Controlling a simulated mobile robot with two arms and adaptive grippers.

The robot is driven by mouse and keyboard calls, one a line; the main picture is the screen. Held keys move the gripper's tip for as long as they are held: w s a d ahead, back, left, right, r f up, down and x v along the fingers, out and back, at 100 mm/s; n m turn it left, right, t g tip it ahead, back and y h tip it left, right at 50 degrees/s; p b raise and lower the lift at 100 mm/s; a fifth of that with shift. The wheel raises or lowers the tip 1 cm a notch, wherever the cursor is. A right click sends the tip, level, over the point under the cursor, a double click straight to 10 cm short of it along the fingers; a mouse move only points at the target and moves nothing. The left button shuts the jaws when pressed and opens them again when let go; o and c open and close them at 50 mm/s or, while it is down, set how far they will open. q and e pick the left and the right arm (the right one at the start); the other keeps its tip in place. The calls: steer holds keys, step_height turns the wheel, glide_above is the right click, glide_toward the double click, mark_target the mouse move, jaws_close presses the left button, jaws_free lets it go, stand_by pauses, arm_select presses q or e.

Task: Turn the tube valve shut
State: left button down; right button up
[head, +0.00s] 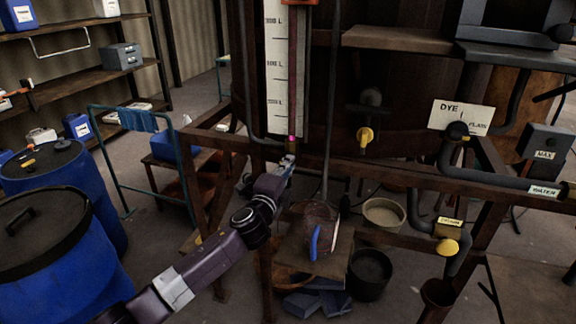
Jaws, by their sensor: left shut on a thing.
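The sight tube (292,85) runs upright beside a white level scale (273,70) on the vat's front. A small pink spot (291,138) shows at its foot. My left arm reaches up from the lower left, and my left gripper (288,161) is at the foot of the tube. It is shut on the tube valve, which is mostly hidden by the fingers, so its handle angle cannot be told. My right gripper is not in view.
A rusty frame rail (400,172) crosses in front of the vat. A yellow-handled tap (365,135) and a yellow knob (448,246) are to the right. Blue drums (60,245) stand at left. A stool with a vessel (318,222) and a black bucket (370,277) are below.

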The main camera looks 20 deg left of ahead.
arm_select(q)
steer(key=c, duration=2)
jaws_free()
steer(key=s, duration=1.2)
steer(key=shift+a, duration=0.2)
steer(key=shift+f, duration=0.1)
